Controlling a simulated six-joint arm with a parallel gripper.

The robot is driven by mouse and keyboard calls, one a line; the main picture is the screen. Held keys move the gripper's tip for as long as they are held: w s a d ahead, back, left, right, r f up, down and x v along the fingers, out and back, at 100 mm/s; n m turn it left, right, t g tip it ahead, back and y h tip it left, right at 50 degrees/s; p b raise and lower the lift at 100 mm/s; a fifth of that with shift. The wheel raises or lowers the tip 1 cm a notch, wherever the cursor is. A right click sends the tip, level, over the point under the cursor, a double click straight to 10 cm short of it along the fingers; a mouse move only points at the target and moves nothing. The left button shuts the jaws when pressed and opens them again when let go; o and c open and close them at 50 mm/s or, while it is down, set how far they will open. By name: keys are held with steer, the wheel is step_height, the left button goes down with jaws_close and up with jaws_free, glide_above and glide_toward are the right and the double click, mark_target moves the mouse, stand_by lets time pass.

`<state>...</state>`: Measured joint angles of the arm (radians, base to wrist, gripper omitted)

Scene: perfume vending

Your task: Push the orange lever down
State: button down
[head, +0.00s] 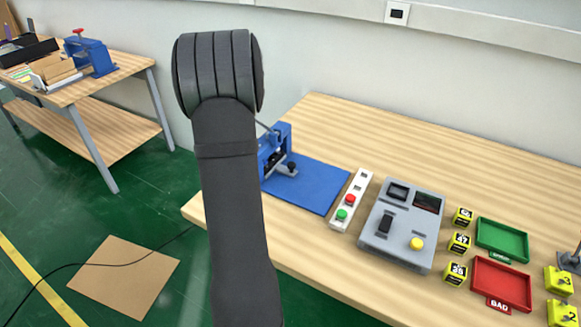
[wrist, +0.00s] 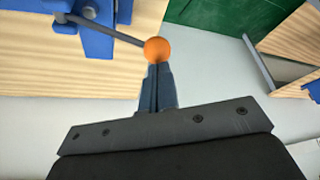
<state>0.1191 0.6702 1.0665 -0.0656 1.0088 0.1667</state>
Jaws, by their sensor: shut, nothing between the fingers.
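The lever's orange ball knob (wrist: 157,50) shows in the wrist view, at the end of a thin dark rod (wrist: 105,29). The rod runs to a blue press (wrist: 95,12) at the upper left. My gripper (wrist: 155,68) is shut and empty, its fingertips right at the knob; I cannot tell whether they touch it. In the head view the blue press (head: 273,146) stands on the wooden table, partly hidden behind my arm. The knob and my gripper are hidden there, and only a short piece of rod shows.
A blue mat (head: 308,187) lies beside the press. To the right are a button strip (head: 352,200), a grey device (head: 404,226), several yellow blocks (head: 459,242), a green tray (head: 502,240) and a red tray (head: 501,284). The table's back is clear. A wall stands behind.

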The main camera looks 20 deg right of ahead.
steer(key=shift+f, duration=2.45)
steer(key=shift+r, duration=5.65)
steer(key=shift+f, duration=0.1)
steer(key=shift+f, duration=2.95)
